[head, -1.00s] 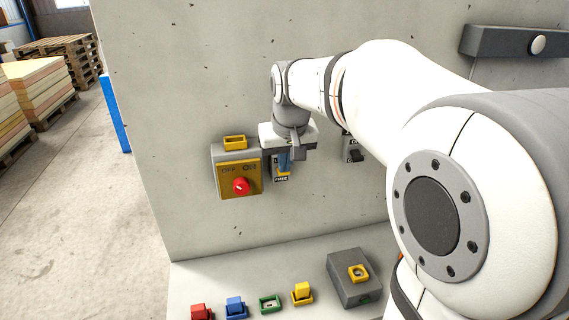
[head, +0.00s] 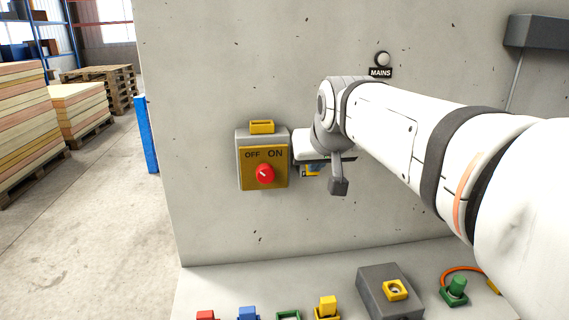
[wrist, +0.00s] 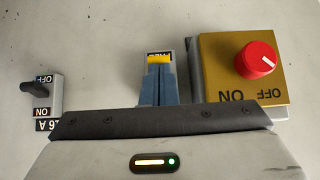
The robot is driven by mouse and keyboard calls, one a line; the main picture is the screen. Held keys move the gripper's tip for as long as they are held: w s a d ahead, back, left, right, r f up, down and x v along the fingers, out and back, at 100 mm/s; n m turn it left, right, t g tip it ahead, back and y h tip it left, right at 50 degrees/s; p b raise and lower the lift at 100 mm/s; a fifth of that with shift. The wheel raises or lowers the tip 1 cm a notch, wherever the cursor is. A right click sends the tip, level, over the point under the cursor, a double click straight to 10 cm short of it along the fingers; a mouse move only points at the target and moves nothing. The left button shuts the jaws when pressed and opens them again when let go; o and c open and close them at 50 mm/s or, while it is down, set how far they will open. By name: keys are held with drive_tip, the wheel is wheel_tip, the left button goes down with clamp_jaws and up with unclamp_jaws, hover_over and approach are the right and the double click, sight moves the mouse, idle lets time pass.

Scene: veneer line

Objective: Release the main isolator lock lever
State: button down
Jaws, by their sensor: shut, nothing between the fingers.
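The isolator box (head: 248,183) is on the wall, with a yellow plate marked OFF and ON and a red knob (head: 265,173). In the wrist view the box (wrist: 280,90) is at the right, upside down, and the knob's white mark points diagonally towards OFF. A yellow piece (wrist: 160,57), which seems to be the lock lever, shows at my fingertips beside a dark label, partly hidden. A bit of yellow shows below my wrist in the head view (head: 313,170). My gripper (wrist: 159,72) is shut and empty, its blue-grey fingers in front of the yellow piece; I cannot tell whether they touch.
A small black switch (wrist: 38,88) marked OFF and ON is at the left in the wrist view. A yellow bracket (head: 262,127) sits above the box. A MAINS lamp (head: 382,60) is above my wrist. A ledge below holds coloured blocks (head: 328,306) and a grey box (head: 385,285).

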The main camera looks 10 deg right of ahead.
drive_tip(key=shift+r+p, duration=0.55)
drive_tip(key=shift+r, duration=0.35)
